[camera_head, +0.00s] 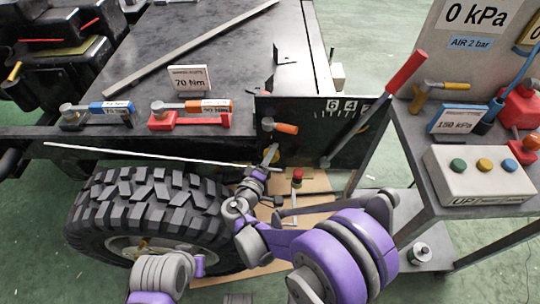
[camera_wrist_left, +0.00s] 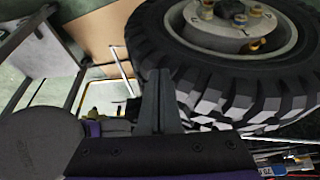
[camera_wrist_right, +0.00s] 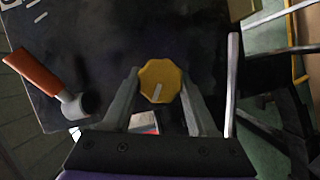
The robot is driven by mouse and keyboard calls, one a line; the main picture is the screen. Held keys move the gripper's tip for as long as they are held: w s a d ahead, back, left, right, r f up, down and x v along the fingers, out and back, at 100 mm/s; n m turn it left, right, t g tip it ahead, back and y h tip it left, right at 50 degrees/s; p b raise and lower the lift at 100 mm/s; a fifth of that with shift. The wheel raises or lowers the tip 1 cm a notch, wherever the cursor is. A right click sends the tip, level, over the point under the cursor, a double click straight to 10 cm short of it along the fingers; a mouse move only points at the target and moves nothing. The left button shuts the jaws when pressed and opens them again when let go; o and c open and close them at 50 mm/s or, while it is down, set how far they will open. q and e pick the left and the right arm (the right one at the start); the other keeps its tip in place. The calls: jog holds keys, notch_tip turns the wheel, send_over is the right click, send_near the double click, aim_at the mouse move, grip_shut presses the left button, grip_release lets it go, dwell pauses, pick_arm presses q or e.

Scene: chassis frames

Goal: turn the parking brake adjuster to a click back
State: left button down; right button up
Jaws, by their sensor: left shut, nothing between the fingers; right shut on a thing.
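The adjuster looks to be the yellow eight-sided knob (camera_wrist_right: 160,81) on the dark panel, with a pale mark pointing down and slightly left in the right wrist view. My right gripper (camera_wrist_right: 160,86) has one finger on each side of the knob and is shut on it. In the head view the right gripper (camera_head: 270,157) reaches the panel (camera_head: 308,150) below an orange-handled tool, largely covering the knob. My left gripper (camera_wrist_left: 161,75) is shut and empty beside the tyre (camera_wrist_left: 145,35) in the left wrist view.
A long lever with a red grip (camera_head: 406,73) slants up right of the panel, by a scale. The orange-handled tool (camera_head: 285,128) sits close above the right gripper. A grey cart (camera_head: 440,185) with a button box (camera_head: 482,172) stands right. A thin pale rod (camera_head: 130,155) crosses above the tyre.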

dwell(0.4)
jog(key=o, duration=1.4)
jog(key=shift+c, duration=0.2)
jog(key=shift+s+a, duration=0.1)
jog(key=v, duration=1)
jog(key=shift+s, duration=0.3)
